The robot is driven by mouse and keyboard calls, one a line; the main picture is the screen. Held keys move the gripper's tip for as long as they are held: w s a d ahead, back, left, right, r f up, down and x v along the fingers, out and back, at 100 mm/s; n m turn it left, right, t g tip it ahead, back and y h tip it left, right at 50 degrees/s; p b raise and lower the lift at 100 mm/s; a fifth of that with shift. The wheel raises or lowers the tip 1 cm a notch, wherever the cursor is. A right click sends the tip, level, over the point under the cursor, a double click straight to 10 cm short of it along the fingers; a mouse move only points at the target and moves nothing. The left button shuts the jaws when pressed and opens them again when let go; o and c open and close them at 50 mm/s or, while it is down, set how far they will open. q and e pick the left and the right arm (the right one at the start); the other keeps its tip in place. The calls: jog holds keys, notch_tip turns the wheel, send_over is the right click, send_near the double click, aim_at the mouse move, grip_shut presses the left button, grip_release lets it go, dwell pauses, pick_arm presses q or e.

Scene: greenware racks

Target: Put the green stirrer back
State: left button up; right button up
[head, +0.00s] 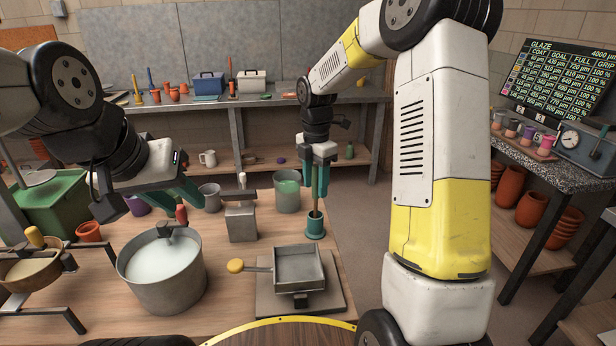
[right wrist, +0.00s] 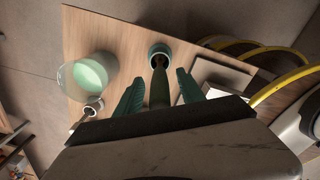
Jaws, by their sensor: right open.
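The green stirrer (right wrist: 159,88) stands in a small teal cup (head: 315,227) near the right edge of the table. Its lower shaft is inside the cup, which also shows in the right wrist view (right wrist: 159,50). My right gripper (head: 317,196) is above the cup and open. Its two teal fingers (right wrist: 158,92) are on either side of the stirrer's green handle, with gaps showing. My left gripper (head: 184,198) is over the metal pot of white liquid (head: 135,268), close to a red-handled tool (head: 182,214). Whether its jaws are open is unclear.
A glass beaker of green liquid (head: 287,191) stands just behind and left of the cup. A grey metal container (head: 240,220) and a square tray on a plate (head: 299,268) are nearby. A glaze screen (head: 562,80) is at the right.

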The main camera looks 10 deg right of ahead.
aim_at(316, 166)
notch_tip(316, 166, up, 7)
jog(key=shift+r, duration=0.35)
jog(key=s+d+r+m+t, duration=0.1)
jog(key=s+r+m+t, duration=0.1)
jog(key=s+r+m, duration=0.35)
jog(key=s+d+r+m+t, duration=0.1)
jog(key=s+r+m, duration=0.1)
jog(key=s+m, duration=0.5)
jog(key=s+m+t+y, duration=0.2)
jog(key=s+m+t, duration=0.1)
jog(key=s+m, duration=0.8)
jog(key=shift+s+d+f, duration=0.3)
jog(key=shift+s+f, duration=0.1)
jog(key=shift+s, duration=0.35)
